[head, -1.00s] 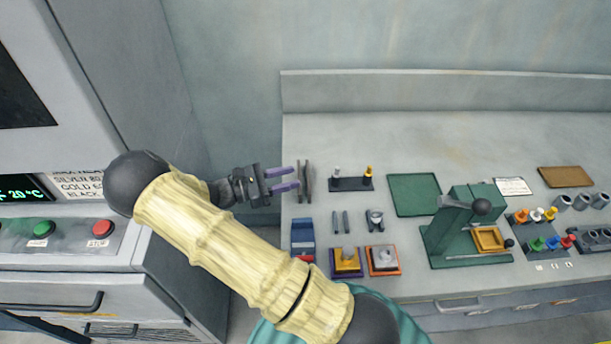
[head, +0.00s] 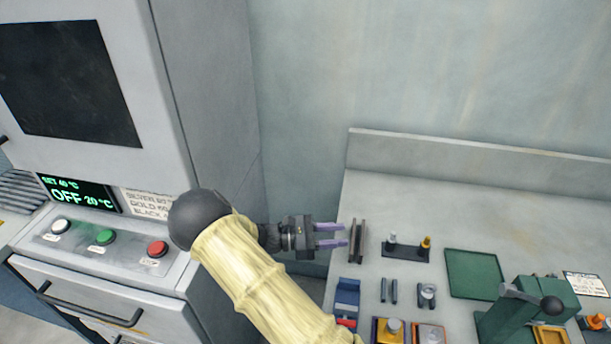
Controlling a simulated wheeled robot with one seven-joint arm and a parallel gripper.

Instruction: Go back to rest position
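My gripper (head: 332,236) is in the middle of the head view, at the left edge of the workbench. Its two purple fingers point right and stand apart with nothing between them. My arm with its pale yellow sleeve reaches up to it from the bottom of the picture. A pair of upright dark grey plates (head: 357,241) stands on the bench just right of the fingertips. I cannot tell whether the fingers touch it; a small gap seems to show.
A grey machine with an OFF 20°C display (head: 80,195) and a red button (head: 157,249) stands left. The workbench (head: 480,215) holds a black rack with two pegs (head: 406,252), a green mat (head: 473,273), a blue block (head: 346,296) and a green lever press (head: 520,318). The bench's back is clear.

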